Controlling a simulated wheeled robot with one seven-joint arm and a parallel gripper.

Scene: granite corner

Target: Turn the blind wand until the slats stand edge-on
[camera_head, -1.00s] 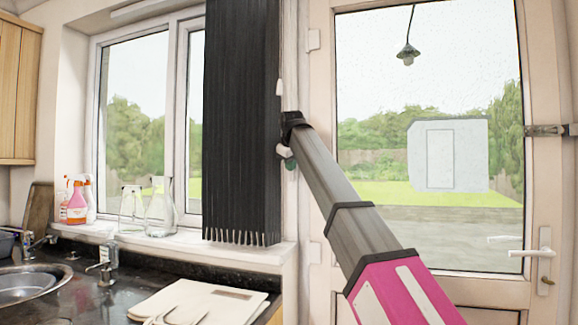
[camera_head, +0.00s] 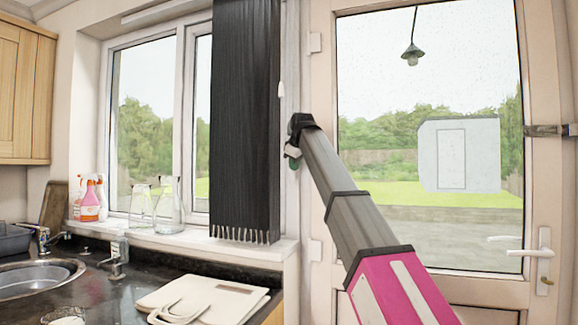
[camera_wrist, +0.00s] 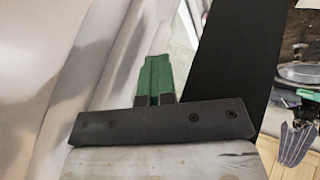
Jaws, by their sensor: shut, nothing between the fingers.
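The dark vertical blind (camera_head: 245,120) hangs in a narrow bunch at the right side of the window, its slat ends showing as a fringe above the sill. In the wrist view a black panel (camera_wrist: 230,70), apparently the blind, stands right of my gripper. A small white piece (camera_head: 281,89) hangs at the blind's right edge; I cannot tell whether it belongs to the wand. No wand shows clearly. My gripper (camera_head: 294,162) is right of the blind, in front of the door frame. Its green fingers (camera_wrist: 156,78) are together in the wrist view, with nothing seen between them.
A glazed door (camera_head: 430,150) with a handle (camera_head: 543,253) is at the right. Spray bottles (camera_head: 90,199) and glass vessels (camera_head: 168,205) stand on the sill.

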